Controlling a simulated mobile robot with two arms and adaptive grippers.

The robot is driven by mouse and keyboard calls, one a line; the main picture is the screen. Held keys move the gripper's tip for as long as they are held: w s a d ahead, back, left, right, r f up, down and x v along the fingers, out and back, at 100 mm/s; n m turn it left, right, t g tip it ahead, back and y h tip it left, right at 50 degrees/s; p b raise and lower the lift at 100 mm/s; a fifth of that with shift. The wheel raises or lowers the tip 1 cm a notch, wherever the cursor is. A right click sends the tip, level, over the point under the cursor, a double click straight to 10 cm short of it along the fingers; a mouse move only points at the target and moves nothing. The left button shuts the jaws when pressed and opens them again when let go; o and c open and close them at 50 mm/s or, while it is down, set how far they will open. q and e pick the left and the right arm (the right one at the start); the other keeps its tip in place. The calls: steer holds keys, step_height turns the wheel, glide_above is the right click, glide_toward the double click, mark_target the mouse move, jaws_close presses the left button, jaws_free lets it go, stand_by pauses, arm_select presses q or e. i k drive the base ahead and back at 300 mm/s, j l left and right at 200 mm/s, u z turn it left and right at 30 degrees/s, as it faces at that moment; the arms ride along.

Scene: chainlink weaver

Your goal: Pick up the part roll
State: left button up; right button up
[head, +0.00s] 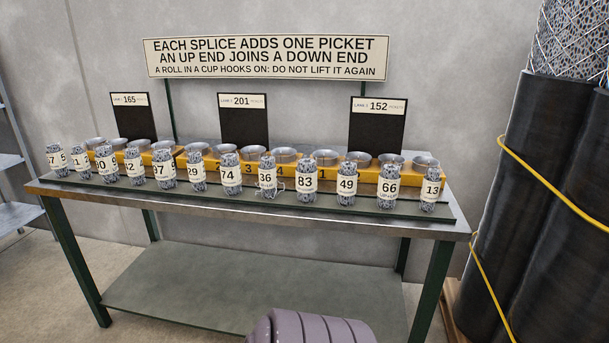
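Several short grey mesh rolls with white number labels stand upright in a row along the front of the workbench (390,224). Readable labels include 74 (228,175), 83 (307,179), 49 (346,184), 66 (388,187) and 13 (430,189). The roll marked 36 (267,180), near the middle, has loose wire strands splaying around its base, unlike its neighbours. The pictures do not name any roll as the part roll. Neither of my grippers is in view.
Yellow blocks (337,173) holding metal cups run behind the rolls. Dark lane boards marked 165 (132,117), 201 (244,120) and 152 (377,125) stand behind, below a sign (265,58). Tall black-wrapped rolls (535,190) stand at right. The lower shelf (250,290) is clear.

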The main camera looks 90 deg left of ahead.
mark_target(268, 170)
steer(key=u, duration=2.55)
